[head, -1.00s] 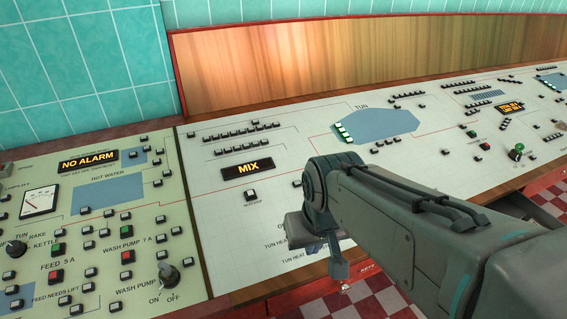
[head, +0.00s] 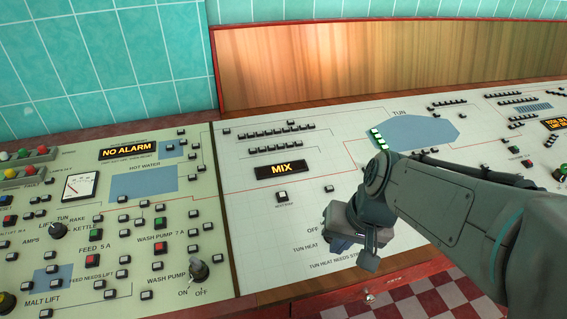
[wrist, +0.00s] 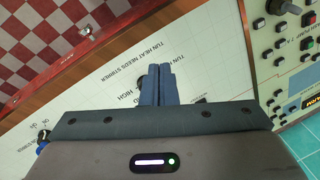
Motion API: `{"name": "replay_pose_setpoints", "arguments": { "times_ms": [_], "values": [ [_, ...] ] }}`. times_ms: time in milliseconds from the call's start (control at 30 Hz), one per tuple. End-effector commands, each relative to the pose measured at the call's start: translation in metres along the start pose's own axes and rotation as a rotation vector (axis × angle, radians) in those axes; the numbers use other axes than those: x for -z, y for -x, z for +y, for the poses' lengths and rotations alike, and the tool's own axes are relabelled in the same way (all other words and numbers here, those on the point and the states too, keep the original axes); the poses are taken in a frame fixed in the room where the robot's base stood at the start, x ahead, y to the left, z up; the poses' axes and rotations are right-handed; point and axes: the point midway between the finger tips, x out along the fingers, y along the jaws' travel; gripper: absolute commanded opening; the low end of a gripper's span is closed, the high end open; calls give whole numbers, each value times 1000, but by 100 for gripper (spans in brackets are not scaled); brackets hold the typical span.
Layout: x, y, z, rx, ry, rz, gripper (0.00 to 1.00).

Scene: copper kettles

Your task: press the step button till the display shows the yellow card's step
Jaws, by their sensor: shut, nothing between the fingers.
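The display (head: 278,170) on the pale panel reads MIX in amber letters. A small white-topped button (head: 282,195) stands just below it, with a label too small to read; I take it for the step button. My gripper (wrist: 159,82) is shut and empty, its two blue-grey fingers side by side over the panel in the wrist view. In the head view my gripper hangs over the TUN HEAT area, right of and nearer than the button, apart from it. I see no yellow card in either view.
A dark knob (wrist: 43,136) with an ON mark shows in the wrist view. The green-tinted panel (head: 100,235) at left carries many buttons, knobs and a NO ALARM display (head: 127,153). A wooden edge (head: 330,289) borders the panel. The surface between button and gripper is mostly clear.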

Motion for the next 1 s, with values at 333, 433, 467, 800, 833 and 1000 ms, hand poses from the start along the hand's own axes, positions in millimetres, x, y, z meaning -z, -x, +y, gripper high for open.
{"name": "replay_pose_setpoints", "arguments": {
  "times_ms": [333, 433, 467, 800, 833, 1000],
  "values": [
    [68, 0, -95, 421, -396, -115, 0],
    [95, -4, -112, 513, -534, -118, 0],
    [103, -5, -116, 538, -578, -117, 0],
    [181, -35, -122, 694, -1012, -50, 0],
    [185, -37, -121, 699, -1036, -43, 0],
    [197, -46, -116, 713, -1116, -18, 0]
  ]
}}
